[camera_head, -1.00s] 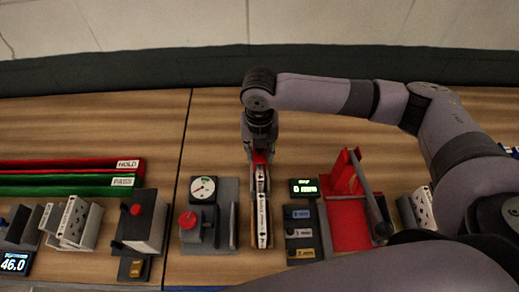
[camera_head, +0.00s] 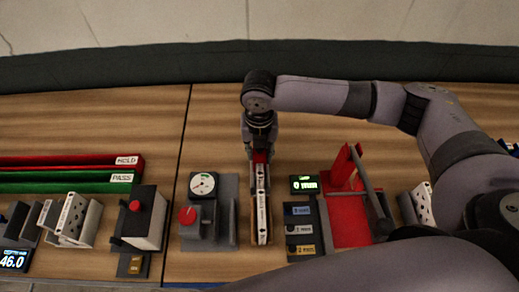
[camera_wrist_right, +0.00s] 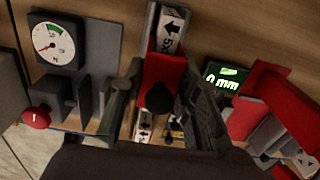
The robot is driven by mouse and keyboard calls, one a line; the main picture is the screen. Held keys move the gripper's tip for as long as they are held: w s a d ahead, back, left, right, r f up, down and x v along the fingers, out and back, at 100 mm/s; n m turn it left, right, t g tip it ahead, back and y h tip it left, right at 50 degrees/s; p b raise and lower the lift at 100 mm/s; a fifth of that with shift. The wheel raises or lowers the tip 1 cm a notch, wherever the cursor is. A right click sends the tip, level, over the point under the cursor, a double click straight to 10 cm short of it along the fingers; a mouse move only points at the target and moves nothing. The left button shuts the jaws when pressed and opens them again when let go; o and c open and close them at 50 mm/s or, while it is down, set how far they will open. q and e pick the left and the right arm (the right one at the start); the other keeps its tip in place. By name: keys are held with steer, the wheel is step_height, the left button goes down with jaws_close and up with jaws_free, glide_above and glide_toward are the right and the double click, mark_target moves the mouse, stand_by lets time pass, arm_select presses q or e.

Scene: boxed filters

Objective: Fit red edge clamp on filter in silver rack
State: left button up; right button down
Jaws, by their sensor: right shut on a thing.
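My right gripper (camera_head: 261,146) points down over the far end of a narrow grey rack in the middle of the table. It is shut on the red edge clamp (camera_wrist_right: 165,72), which has a dark knob facing the wrist camera. The clamp also shows as a small red patch in the head view (camera_head: 259,156). A white-labelled filter (camera_head: 261,197) stands on edge in the rack (camera_head: 253,234). The clamp is over the filter's top edge; I cannot tell whether it is seated. My left gripper is not in view.
A dial gauge block with a red knob (camera_head: 188,216) stands close left of the rack. A green display (camera_head: 304,184) and a red fixture with a lever (camera_head: 347,215) stand to the right. Red and green trays (camera_head: 60,175) lie left. Bare wood lies behind.

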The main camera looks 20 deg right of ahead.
steer(key=shift+f+b, duration=0.35)
steer(key=shift+f, duration=0.6)
steer(key=c, duration=1.1)
jaws_free()
steer(key=shift+r, duration=0.2)
step_height(320, 180, up, 12)
steer(key=shift+f, duration=0.2)
